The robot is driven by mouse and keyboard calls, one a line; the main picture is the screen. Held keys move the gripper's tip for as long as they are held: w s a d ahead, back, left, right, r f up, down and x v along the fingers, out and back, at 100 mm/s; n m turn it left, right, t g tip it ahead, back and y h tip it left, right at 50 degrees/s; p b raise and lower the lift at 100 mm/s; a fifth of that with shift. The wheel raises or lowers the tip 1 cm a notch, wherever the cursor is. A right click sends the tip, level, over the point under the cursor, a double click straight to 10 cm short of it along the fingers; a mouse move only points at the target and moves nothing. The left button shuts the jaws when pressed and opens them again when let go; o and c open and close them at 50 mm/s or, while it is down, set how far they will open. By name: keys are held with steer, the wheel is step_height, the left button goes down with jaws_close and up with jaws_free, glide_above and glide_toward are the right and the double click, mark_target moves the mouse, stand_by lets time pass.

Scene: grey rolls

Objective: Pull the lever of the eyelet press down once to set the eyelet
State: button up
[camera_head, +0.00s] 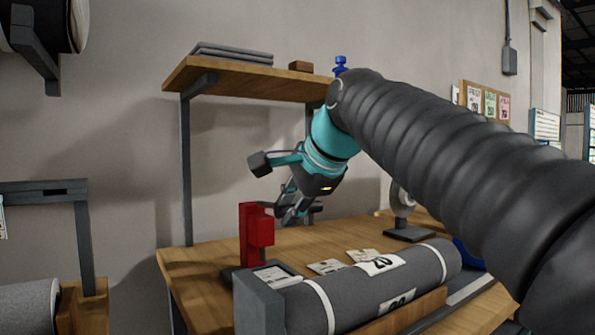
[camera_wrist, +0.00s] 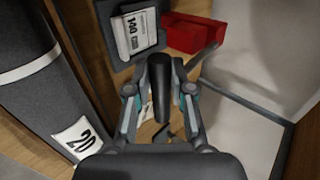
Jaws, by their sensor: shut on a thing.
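The red eyelet press (camera_head: 256,236) stands upright on the wooden bench, at its left part in the head view. Its red body also shows at the top of the wrist view (camera_wrist: 194,35). My gripper (camera_head: 287,215) is just right of the press and reaches down to about the height of its upper part. In the wrist view my gripper (camera_wrist: 160,92) is shut on the black lever handle (camera_wrist: 160,78), which sits between the two fingers. The join between handle and press is partly hidden by the fingers. The eyelet itself cannot be made out.
A tag marked 140 (camera_wrist: 137,33) lies by the press. A large grey roll (camera_head: 375,287) with white bands lies along the bench front. Paper labels (camera_head: 326,267) lie behind it. A shelf (camera_head: 235,80) stands above. A dark-based stand (camera_head: 408,234) is at right.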

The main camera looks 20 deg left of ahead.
steer(key=shift+f, duration=0.15)
steer(key=shift+d+f+b, duration=0.1)
steer(key=shift+f+b, duration=0.45)
steer(key=shift+f, duration=0.25)
stand_by(0.3)
steer(key=shift+f, duration=0.35)
steer(key=o, duration=0.8)
steer(key=shift+r, duration=0.2)
